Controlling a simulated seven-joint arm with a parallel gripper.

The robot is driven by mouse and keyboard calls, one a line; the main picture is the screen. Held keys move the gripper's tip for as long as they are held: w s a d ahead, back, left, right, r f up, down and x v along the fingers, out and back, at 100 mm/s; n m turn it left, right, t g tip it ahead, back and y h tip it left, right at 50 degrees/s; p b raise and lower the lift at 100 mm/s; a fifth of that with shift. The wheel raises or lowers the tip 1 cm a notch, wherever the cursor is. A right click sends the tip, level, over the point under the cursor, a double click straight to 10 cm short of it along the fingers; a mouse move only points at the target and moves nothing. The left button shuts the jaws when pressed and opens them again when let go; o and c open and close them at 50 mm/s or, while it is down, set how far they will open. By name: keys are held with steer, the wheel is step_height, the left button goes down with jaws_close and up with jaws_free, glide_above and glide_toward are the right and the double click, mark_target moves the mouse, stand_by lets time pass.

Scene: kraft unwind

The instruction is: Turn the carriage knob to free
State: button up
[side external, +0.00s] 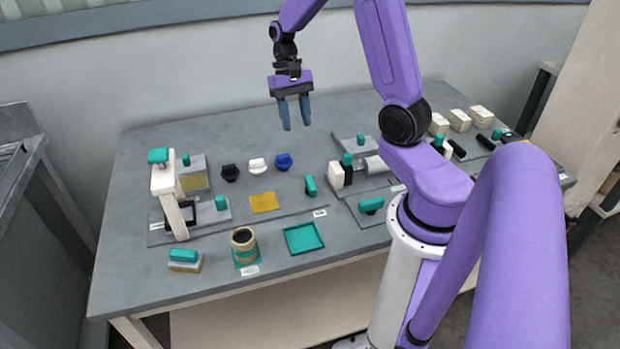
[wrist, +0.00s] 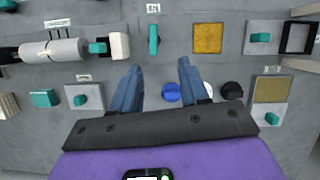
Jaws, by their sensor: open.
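My gripper (side external: 296,127) is open and empty, high above the back of the bench; its blue fingers also show in the wrist view (wrist: 159,66). Several teal knobs are in view, and the labels are too small to tell which is the carriage knob. One bar-shaped teal knob (wrist: 153,40) stands lengthwise up the wrist picture, beyond the fingertips; it shows in the side view (side external: 310,185). Another teal knob (wrist: 97,48) sits against a white block (wrist: 119,46) by the roll (wrist: 55,50). A third teal knob (wrist: 80,100) is on a grey plate left of the fingers.
Black, white and blue round knobs (side external: 283,161) stand below my gripper. A yellow pad (side external: 264,202), teal tray (side external: 304,238), cup (side external: 243,239) and white lever-like stand (side external: 168,192) are on the bench. White blocks (side external: 460,120) stand at the right. The air around my gripper is clear.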

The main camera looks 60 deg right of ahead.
steer(key=d+m, duration=0.2)
steer(key=d, duration=0.1)
glide_toward(310, 181)
steer(key=shift+y, duration=0.3)
steer(key=x, duration=0.9)
steer(key=shift+s+d+f, duration=0.1)
steer(key=shift+d+f, duration=0.1)
jaws_close()
